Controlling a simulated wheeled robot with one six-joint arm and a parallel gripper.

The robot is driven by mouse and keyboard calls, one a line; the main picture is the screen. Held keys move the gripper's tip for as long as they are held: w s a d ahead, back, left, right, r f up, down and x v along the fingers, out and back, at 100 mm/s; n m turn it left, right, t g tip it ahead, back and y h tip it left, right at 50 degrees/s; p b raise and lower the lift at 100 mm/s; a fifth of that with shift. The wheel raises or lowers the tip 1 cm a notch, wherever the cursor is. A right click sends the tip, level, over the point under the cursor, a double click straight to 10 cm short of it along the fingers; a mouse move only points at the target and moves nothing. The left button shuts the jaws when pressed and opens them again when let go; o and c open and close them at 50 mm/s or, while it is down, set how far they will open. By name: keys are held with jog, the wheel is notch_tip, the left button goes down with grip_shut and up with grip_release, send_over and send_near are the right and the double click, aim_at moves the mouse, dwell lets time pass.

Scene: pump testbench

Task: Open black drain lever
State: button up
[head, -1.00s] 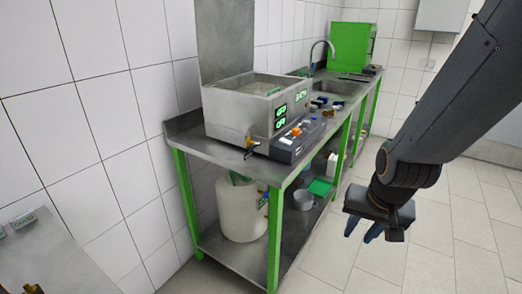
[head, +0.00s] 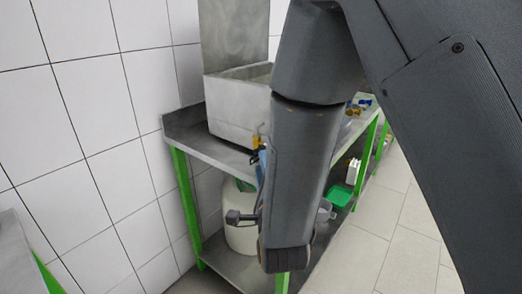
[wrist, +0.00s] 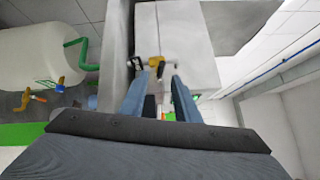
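The metal bath (head: 232,108) stands on the steel bench, with the brass drain valve (head: 256,141) low on its front. The black drain lever (head: 254,158) shows just below the valve, beside my arm. In the wrist view, the brass valve (wrist: 159,63) lies just beyond the gap between my fingertips, and the black lever (wrist: 133,63) points left, close to the left fingertip. My gripper (wrist: 159,80) is open with its blue fingers apart. Whether a finger touches the lever I cannot tell. In the head view my arm hides most of the gripper and the bath's control panel.
A white tank (head: 240,238) stands on the lower shelf of the bench (head: 190,152), below the valve; it also shows at left in the wrist view (wrist: 40,50). A green container (head: 340,196) sits further along that shelf. The floor (head: 405,245) at right is clear.

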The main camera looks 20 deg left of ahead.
aim_at(258, 150)
jog(key=shift+p+x, duration=0.8)
jog(key=shift+x, duration=3.1)
jog(key=shift+s+a+r, duration=0.1)
jog(key=shift+a+r, duration=0.05)
grip_shut()
